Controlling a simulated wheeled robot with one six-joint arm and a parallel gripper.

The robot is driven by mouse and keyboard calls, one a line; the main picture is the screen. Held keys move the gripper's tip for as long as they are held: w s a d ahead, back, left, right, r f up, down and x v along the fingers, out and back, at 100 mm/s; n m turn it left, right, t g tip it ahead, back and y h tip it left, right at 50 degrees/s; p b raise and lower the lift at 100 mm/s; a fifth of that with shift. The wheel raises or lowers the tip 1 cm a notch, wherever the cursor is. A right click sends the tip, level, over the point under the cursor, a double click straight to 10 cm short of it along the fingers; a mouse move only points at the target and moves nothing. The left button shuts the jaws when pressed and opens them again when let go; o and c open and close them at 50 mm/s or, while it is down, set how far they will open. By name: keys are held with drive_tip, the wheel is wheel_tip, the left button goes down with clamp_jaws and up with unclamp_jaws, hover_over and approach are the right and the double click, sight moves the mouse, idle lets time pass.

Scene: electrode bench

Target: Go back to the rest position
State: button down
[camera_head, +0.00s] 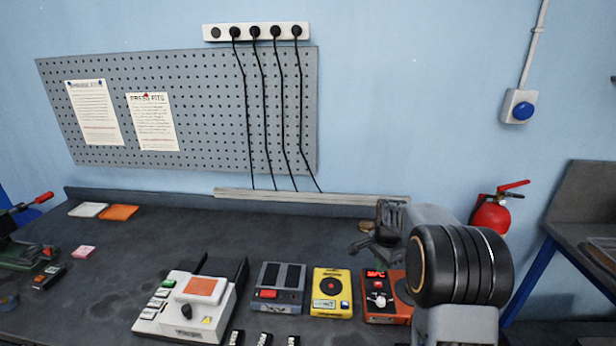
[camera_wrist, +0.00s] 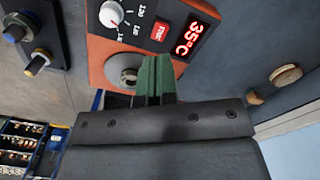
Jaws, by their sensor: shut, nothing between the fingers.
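My gripper shows in the wrist view with its green fingertips (camera_wrist: 156,76) together and nothing between them. The fingertips appear in front of the lower edge of the orange device (camera_wrist: 100,50), near its round metal fitting (camera_wrist: 124,70); I cannot tell whether they touch. The device's red display reads 35°C. In the head view, my gripper (camera_head: 366,243) is at the right of the bench, above and behind the orange device (camera_head: 378,318). My arm hides part of that device and the bench to its right.
The dark bench (camera_head: 130,245) carries a white device with an orange top (camera_head: 188,305), a grey device (camera_head: 278,288) and a yellow device (camera_head: 332,293). A green vise (camera_head: 22,250) stands far left. A fire extinguisher (camera_head: 491,215) hangs behind my arm. The bench's back middle is clear.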

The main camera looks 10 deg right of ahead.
drive_tip(key=shift+s+f+n, duration=0.1)
drive_tip(key=shift+f+n, duration=0.1)
drive_tip(key=shift+n, duration=0.4)
drive_tip(key=shift+s+a+f+n, duration=0.15)
drive_tip(key=shift+s+f+n, duration=0.45)
drive_tip(key=shift+s+n, duration=0.1)
drive_tip(key=s+n, duration=0.1)
drive_tip(key=s+a+r+n, duration=0.1)
drive_tip(key=s+a+n, duration=0.1)
drive_tip(key=s, duration=0.1)
drive_tip(key=shift+s+r+n, duration=0.1)
drive_tip(key=shift+r+n, duration=0.15)
drive_tip(key=shift+n, duration=0.05)
drive_tip(key=s+a+r+n+t, duration=0.2)
drive_tip(key=s+a+r+n, duration=0.1)
drive_tip(key=s, duration=0.5)
drive_tip(key=s+a+r+n+t, duration=0.2)
drive_tip(key=s+a+r+n, duration=0.2)
drive_tip(key=s+r, duration=0.3)
drive_tip(key=shift+s+a+n, duration=0.3)
drive_tip(key=shift+s+a, duration=0.35)
drive_tip(key=shift+s, duration=0.05)
idle(3.8)
